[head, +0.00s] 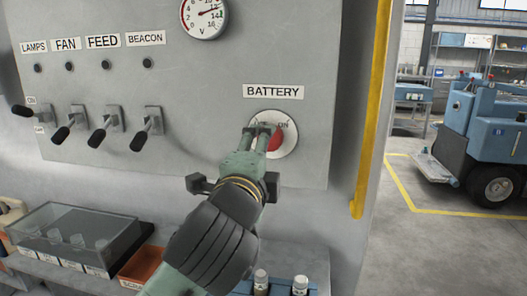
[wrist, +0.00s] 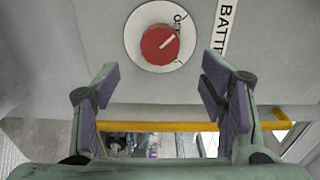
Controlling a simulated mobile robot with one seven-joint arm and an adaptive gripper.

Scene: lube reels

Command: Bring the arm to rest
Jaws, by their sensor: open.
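My gripper (head: 262,130) is in front of the battery knob in the head view, its fingers partly covering the dial. In the wrist view my gripper (wrist: 160,90) is open and empty, with its purple-padded fingers wide apart. The red battery knob (wrist: 160,44) sits on a round white dial beyond the fingertips and between them in that view. No finger is seen touching it there. In the head view the red knob (head: 276,139) shows beside the fingers, below the BATTERY label (head: 273,91). The exact gap to the panel is hard to tell.
Several black-handled levers (head: 103,135) and a round gauge (head: 204,14) are on the grey panel. A yellow rail (head: 371,120) runs along its right edge. A clear-lidded box (head: 75,235), an orange bin (head: 140,266) and bottles (head: 299,285) stand below. A blue vehicle (head: 485,130) is parked at right.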

